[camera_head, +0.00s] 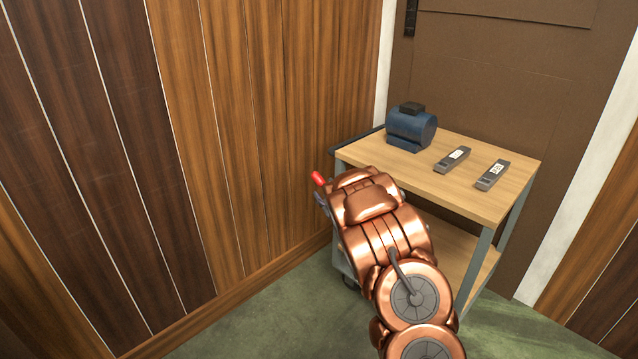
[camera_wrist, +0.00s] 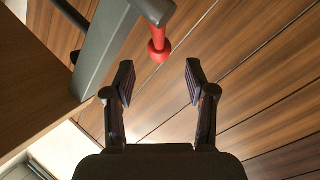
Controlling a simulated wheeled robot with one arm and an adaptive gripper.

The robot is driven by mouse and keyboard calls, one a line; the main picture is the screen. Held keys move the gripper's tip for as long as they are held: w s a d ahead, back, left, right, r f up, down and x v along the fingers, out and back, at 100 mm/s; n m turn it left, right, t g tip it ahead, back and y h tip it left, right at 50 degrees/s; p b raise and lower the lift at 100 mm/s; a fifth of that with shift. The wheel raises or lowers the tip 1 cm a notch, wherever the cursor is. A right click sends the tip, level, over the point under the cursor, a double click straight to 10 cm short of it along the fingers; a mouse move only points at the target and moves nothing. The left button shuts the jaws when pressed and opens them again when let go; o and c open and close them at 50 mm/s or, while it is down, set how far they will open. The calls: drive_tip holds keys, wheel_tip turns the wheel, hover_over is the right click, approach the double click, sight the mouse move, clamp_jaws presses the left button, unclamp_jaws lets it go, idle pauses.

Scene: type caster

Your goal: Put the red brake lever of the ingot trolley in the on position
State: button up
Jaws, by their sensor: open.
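The trolley (camera_head: 511,162) has a wooden top and grey legs and stands in front of a brown door. Its red brake lever (camera_head: 318,179) shows beside the trolley's left side, just past my copper arm. In the wrist view the red lever (camera_wrist: 159,44) has a knob end and hangs from a grey post at the top. My gripper (camera_wrist: 159,82) is open, with its two fingers apart and empty. The knob appears between and just beyond the fingertips, with no clear contact.
A blue motor-like block (camera_head: 411,127) and two dark bars, one on the left (camera_head: 452,159) and one on the right (camera_head: 492,175), lie on the trolley top. A wood-panelled wall (camera_head: 270,120) stands close on the left. Green floor (camera_head: 290,305) is open in front.

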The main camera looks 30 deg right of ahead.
sight(321, 183)
drive_tip(key=shift+b+x, duration=1.1)
drive_tip(key=shift+x, duration=2.45)
drive_tip(key=shift+c, duration=0.4)
clamp_jaws()
